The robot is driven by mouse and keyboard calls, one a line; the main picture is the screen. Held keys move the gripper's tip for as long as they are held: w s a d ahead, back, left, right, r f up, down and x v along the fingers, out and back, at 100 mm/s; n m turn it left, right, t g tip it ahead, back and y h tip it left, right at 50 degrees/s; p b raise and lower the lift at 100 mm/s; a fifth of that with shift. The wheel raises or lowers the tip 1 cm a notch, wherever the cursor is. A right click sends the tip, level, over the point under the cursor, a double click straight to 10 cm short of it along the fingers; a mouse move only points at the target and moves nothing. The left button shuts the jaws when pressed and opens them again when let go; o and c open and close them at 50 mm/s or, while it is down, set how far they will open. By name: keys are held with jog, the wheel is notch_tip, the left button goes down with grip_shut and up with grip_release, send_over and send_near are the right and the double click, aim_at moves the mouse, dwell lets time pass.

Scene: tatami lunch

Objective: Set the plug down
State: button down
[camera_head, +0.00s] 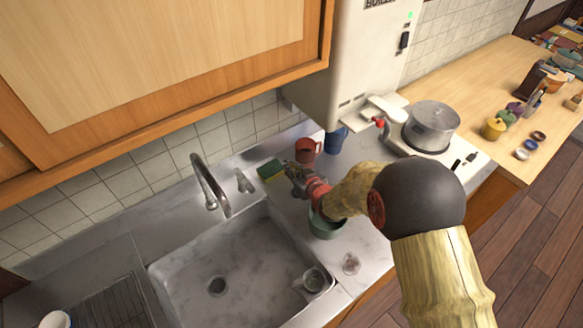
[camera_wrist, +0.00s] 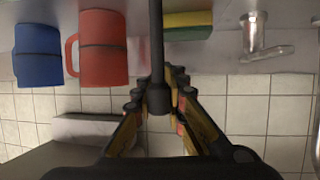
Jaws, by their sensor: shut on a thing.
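My gripper (camera_head: 297,176) is over the counter behind the sink's right corner, close to the sponge and the red mug. In the wrist view my gripper (camera_wrist: 160,108) is shut on a dark, stem-like thing with a thicker end, which I take to be the plug (camera_wrist: 157,98). Its stem runs up out of the top of that view, so its far end is hidden. In the head view the plug cannot be made out. The steel sink (camera_head: 190,262) is in front to the left, with its dark drain hole (camera_head: 217,286) uncovered.
A red mug (camera_head: 308,148), a blue mug (camera_head: 338,137) and a green-yellow sponge (camera_head: 270,170) stand near my gripper. The tap (camera_head: 208,185) and its handle (camera_head: 244,182) are to the left. A green container (camera_head: 325,229) is under my arm.

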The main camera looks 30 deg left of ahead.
jog(key=shift+f, duration=0.15)
jog(key=c, duration=1.8)
grip_release()
